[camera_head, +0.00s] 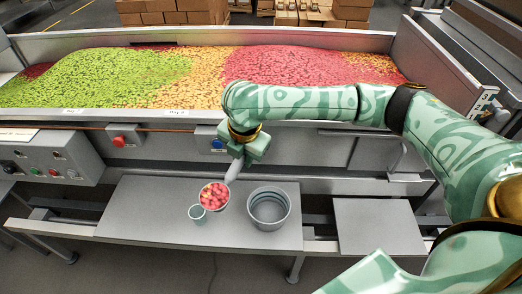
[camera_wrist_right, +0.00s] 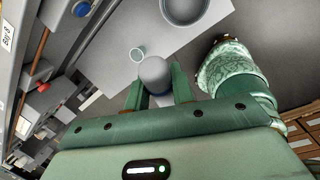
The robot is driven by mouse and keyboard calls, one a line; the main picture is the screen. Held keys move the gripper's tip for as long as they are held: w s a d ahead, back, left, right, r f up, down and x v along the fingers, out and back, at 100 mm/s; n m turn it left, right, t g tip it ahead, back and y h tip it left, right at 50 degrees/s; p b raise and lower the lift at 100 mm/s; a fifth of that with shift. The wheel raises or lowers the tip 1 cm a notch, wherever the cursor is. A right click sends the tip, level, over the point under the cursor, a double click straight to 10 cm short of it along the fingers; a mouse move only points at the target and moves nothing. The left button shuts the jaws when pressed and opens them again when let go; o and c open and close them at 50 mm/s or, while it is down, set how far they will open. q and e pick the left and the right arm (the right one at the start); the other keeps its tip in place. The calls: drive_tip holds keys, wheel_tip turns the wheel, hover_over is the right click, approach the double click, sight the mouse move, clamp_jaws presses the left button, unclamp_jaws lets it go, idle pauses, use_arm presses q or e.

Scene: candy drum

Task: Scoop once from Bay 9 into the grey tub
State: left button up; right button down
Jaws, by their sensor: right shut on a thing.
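My right gripper (camera_head: 240,158) hangs in front of the trough and points down toward the shelf. It is shut on the handle of a grey scoop (camera_head: 231,173). The scoop's round bowl is full of mostly red candies (camera_head: 214,195) and appears above the shelf; its exact height is unclear. In the right wrist view the back of the scoop (camera_wrist_right: 155,72) shows between the fingers (camera_wrist_right: 158,100). The grey tub (camera_head: 268,207) stands on the shelf just right of the bowl; its visible inside looks empty. It is partly seen in the wrist view (camera_wrist_right: 183,8). My left gripper is out of view.
The trough (camera_head: 110,115) holds green, yellow-orange and red candies; its small bay labels (camera_head: 175,112) are hard to read. A small cup (camera_head: 197,213) stands left of the tub. A control box (camera_head: 50,158) is at left. The shelf (camera_head: 150,215) is clear at left.

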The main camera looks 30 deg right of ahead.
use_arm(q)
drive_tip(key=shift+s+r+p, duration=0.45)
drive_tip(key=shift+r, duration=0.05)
use_arm(e)
drive_tip(key=w+d+f+n+y, duration=0.2)
drive_tip(key=d+f+n, duration=0.2)
drive_tip(key=n, duration=0.5)
drive_tip(key=shift+w+d+f+n+g, duration=0.2)
drive_tip(key=shift+d+f+n+g, duration=0.2)
drive_tip(key=shift+d, duration=0.7)
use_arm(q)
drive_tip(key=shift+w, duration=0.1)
